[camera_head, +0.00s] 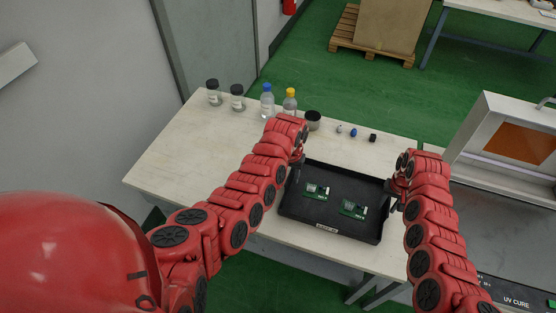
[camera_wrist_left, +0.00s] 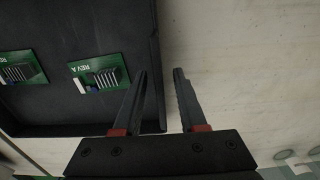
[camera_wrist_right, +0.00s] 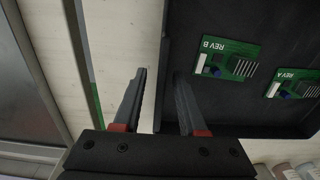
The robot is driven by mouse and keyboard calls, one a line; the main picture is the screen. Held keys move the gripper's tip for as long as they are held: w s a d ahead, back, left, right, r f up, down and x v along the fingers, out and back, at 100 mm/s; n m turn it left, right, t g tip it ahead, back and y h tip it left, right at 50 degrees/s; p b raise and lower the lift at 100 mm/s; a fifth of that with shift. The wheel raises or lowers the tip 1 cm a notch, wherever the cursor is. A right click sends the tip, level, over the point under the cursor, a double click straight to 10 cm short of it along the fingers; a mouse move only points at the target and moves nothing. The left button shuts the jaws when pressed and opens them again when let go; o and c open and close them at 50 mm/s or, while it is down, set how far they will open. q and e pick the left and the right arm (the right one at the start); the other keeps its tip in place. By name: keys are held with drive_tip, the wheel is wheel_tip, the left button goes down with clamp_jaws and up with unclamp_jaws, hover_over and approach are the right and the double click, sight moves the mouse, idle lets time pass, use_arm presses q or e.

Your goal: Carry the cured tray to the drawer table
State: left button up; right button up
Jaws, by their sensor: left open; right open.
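The black tray (camera_head: 350,178) lies flat on the pale table, with a small label on its near wall. Two green circuit boards, a left one (camera_head: 316,189) and a right one (camera_head: 352,208), lie in it. The left wrist view shows the REV A board (camera_wrist_left: 98,73) near the tray wall; the right wrist view shows the REV B board (camera_wrist_right: 227,58). My left gripper (camera_head: 297,160) is open at the tray's left wall, its fingers (camera_wrist_left: 160,75) one on each side of it. My right gripper (camera_head: 394,185) is open, its fingers (camera_wrist_right: 158,75) likewise astride the right wall.
Several bottles and jars, one with a blue cap (camera_head: 267,100), stand along the table's back edge, beside small parts (camera_head: 353,132). The UV CURE machine (camera_head: 485,225) stands close on the right. The table's left part (camera_head: 185,150) is clear. A pallet (camera_head: 370,48) stands behind.

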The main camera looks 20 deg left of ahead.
use_arm(q)
wheel_tip(320, 180, up, 10)
drive_tip(key=shift+r, duration=0.15)
use_arm(e)
drive_tip(key=shift+r, duration=0.1)
wheel_tip(320, 180, up, 12)
drive_tip(key=shift+f, duration=0.1)
idle(0.3)
idle(0.4)
